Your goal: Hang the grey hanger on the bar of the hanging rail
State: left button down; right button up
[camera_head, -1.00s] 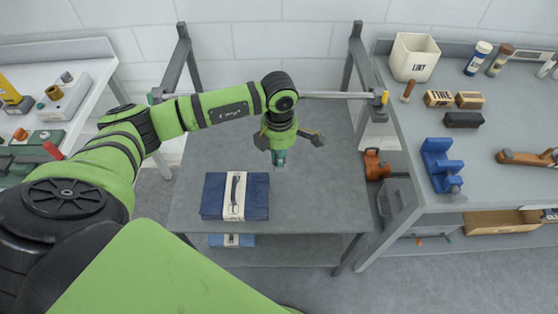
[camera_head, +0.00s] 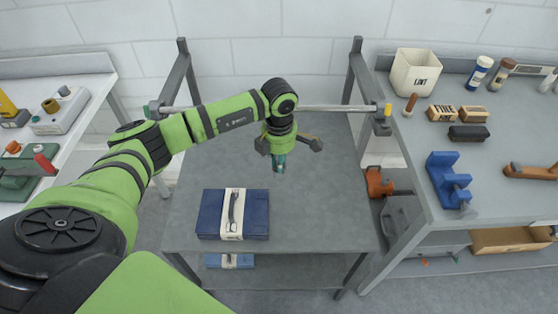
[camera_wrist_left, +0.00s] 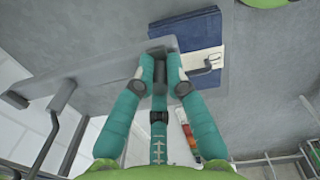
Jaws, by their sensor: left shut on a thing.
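The hanging rail's pale bar (camera_head: 340,107) runs across the head view between two dark grey uprights. My left wrist crosses in front of the bar and hides its middle. My left gripper (camera_head: 279,165) points down, just below the bar line in the picture. In the left wrist view its teal fingers (camera_wrist_left: 158,70) are shut on a dark grey piece, part of the grey hanger (camera_wrist_left: 157,58). My right gripper is not in view.
A blue case (camera_head: 210,215) with a cream band lies on the grey shelf (camera_head: 330,210) below the rail. The right bench holds a white bin (camera_head: 414,75), a blue tool (camera_head: 447,180) and small boxes. A left bench (camera_head: 85,65) holds tools. The wall is close behind.

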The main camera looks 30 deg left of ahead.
pick_arm(q)
jog(key=shift+f, duration=0.1)
jog(key=c, duration=1.2)
grip_release()
notch_tip(320, 180, up, 12)
jog(key=shift+s+d, duration=0.1)
jog(key=shift+s, duration=0.05)
